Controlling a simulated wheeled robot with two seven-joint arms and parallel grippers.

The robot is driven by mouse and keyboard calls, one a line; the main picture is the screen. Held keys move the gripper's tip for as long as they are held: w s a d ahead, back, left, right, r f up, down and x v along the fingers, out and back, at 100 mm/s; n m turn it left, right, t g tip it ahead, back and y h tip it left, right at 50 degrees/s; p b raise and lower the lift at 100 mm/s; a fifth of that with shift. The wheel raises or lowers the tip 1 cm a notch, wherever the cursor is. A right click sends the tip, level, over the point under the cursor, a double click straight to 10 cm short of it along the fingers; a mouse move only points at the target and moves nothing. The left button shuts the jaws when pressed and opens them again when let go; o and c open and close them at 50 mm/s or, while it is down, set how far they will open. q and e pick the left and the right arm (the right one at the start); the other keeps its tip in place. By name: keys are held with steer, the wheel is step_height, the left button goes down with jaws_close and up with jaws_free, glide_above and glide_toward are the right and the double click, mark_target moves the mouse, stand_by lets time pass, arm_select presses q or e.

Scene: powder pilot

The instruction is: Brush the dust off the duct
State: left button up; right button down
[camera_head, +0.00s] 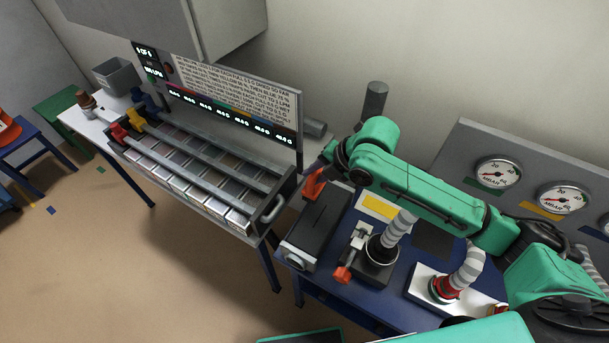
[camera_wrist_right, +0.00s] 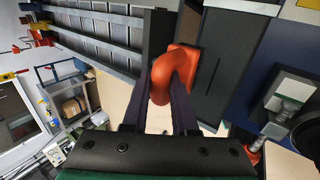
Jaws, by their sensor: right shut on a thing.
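My right gripper (camera_head: 322,168) is shut on an orange curved handle (camera_head: 313,185) beside the far left end of a dark grey box. In the right wrist view the same orange handle (camera_wrist_right: 174,72) sits between the two dark fingers. I cannot tell whether the handle is joined to the box or belongs to a brush. The dark grey box (camera_head: 318,222), with a round outlet at its near end, lies on the blue table; I cannot tell whether it is the duct. No dust is clear to see. My left gripper is not in view.
A white table on the left bears a metal tray rack (camera_head: 190,190) and a sign panel (camera_head: 225,95). The blue table (camera_head: 385,320) holds a hose fitting with an orange knob (camera_head: 342,274), and a red-collared hose (camera_head: 443,288). Pressure gauges (camera_head: 497,173) stand behind on the right.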

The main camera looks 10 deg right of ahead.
steer(key=r, duration=0.1)
steer(key=r+p, duration=0.1)
steer(key=shift+w+a+r, duration=0.15)
steer(key=shift+a+r, duration=0.05)
steer(key=shift+r, duration=0.1)
steer(key=shift+d+r+p, duration=0.2)
steer(key=shift+r+p, duration=0.05)
steer(key=shift+p, duration=0.05)
steer(key=shift+a, duration=0.2)
